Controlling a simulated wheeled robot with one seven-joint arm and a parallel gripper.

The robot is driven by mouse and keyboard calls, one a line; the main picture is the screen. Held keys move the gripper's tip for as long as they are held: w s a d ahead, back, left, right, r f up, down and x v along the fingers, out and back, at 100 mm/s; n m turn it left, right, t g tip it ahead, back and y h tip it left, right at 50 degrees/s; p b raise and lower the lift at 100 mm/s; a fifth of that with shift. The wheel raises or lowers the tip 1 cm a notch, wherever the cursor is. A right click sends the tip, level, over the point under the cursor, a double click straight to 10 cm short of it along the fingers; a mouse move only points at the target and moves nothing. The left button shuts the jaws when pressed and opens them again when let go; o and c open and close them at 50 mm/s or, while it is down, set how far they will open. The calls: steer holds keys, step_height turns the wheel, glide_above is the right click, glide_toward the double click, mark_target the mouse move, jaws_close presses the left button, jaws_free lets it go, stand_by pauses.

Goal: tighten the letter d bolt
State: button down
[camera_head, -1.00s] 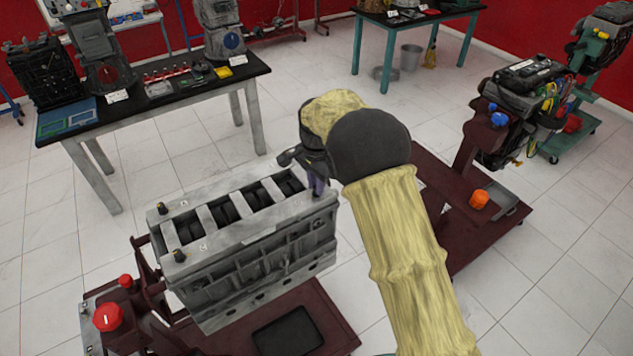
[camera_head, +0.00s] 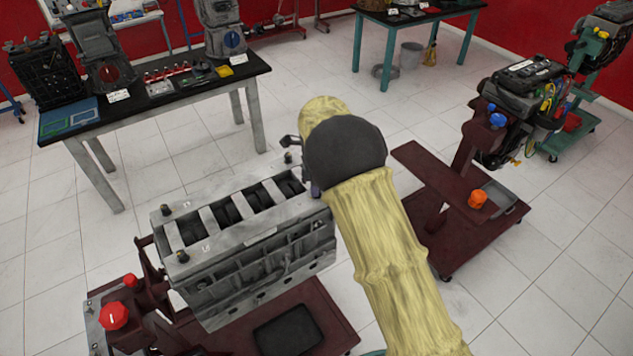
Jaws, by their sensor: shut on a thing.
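The grey engine block (camera_head: 265,260) stands on its dark red stand, left of my arm. Dark bolts stand upright at its far left corner (camera_head: 166,211), its near left corner (camera_head: 183,257) and its far right corner (camera_head: 288,158). Small letter marks lie on the top face, too small to read surely, so I cannot tell the letter d by sight. My gripper (camera_head: 314,188) is at the block's near right corner, mostly hidden behind my dark wrist joint. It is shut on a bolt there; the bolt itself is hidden.
A dark workbench (camera_head: 180,105) with parts and trays stands behind the block. Another engine (camera_head: 520,85) on a dark red wheeled stand (camera_head: 450,235) is to the right. A red knob (camera_head: 113,316) is on the block stand's left end. Open tiled floor lies between.

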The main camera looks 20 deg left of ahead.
steer(key=m, duration=0.2)
steer(key=m+p, duration=0.1)
steer(key=m, duration=0.1)
steer(key=shift+w+r+m, duration=0.1)
steer(key=shift+r+m, duration=0.1)
steer(key=shift+m, duration=0.1)
steer(key=m+p, duration=0.2)
steer(key=m, duration=0.2)
steer(key=shift+f, duration=0.1)
stand_by(0.3)
steer(key=c, duration=1.3)
jaws_free()
steer(key=shift+f, duration=0.1)
steer(key=shift+c, duration=0.2)
step_height(320, 180, up, 18)
steer(key=b, duration=0.5)
steer(key=shift+f, duration=0.25)
steer(key=shift+d, duration=0.1)
